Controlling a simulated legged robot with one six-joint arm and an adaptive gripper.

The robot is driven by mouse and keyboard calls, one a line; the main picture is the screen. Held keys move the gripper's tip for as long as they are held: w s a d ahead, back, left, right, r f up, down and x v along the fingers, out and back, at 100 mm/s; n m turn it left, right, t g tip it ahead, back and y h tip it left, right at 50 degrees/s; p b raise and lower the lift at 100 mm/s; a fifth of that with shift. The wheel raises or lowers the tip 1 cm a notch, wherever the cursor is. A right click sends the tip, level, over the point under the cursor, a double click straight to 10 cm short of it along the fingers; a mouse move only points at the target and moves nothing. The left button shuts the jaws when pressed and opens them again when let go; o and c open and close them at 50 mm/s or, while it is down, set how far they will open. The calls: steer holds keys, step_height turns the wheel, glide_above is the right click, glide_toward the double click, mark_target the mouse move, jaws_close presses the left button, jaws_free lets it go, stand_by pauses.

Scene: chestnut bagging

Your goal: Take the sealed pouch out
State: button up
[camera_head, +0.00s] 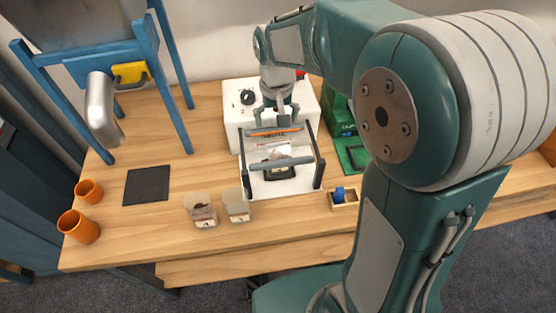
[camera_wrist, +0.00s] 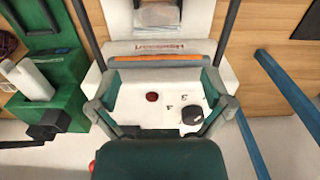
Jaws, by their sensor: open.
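The white sealing machine (camera_head: 229,103) stands at the back middle of the table. Its orange-striped bar (camera_head: 275,132) is raised, and a grey bar (camera_head: 281,163) crosses in front. A small pale pouch (camera_head: 279,149) shows between the bars, partly hidden; I cannot tell whether it is sealed. My gripper (camera_head: 280,112) is over the machine, just behind the striped bar. In the wrist view my gripper (camera_wrist: 160,76) has its fingers wide apart, with nothing between them, near the ends of the orange strip (camera_wrist: 162,60).
A black knob (camera_wrist: 192,115) and red button (camera_wrist: 152,97) sit on the machine's top. A green device (camera_head: 341,121) stands close at its right. A dark mat (camera_head: 146,185) lies left.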

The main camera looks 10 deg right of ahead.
mark_target(278, 144)
steer(key=f, duration=0.8)
steer(key=shift+s+d+f, duration=0.15)
steer(key=shift+s+f, duration=0.05)
steer(key=shift+f, duration=0.15)
steer(key=c, duration=1.1)
